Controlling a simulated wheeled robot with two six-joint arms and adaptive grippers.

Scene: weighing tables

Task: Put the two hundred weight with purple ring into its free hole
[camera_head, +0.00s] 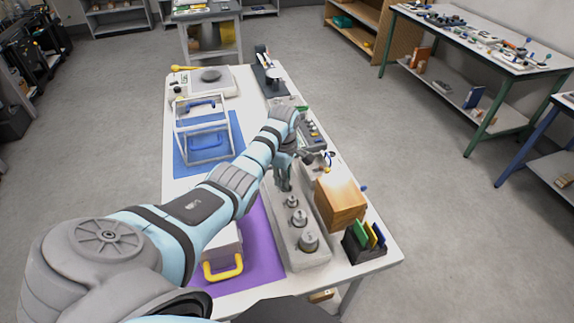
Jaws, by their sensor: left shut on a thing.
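The long grey weight block (285,240) lies along the right half of the table. Several metal knobbed weights stand in it, with a large one (309,242) at the near end and smaller ones (299,217) behind it. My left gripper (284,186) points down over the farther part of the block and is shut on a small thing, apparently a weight. The fingers mostly hide it, and I cannot make out a purple ring. I cannot tell whether it touches the block. The free hole is not visible. My right gripper is not in view.
A wooden box (340,203) and a dark rack with coloured cards (364,243) stand right of the block. A clear-walled case (203,130) on a blue mat and a yellow-handled box (222,255) on a purple mat (262,250) are to the left. A balance (208,80) stands behind.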

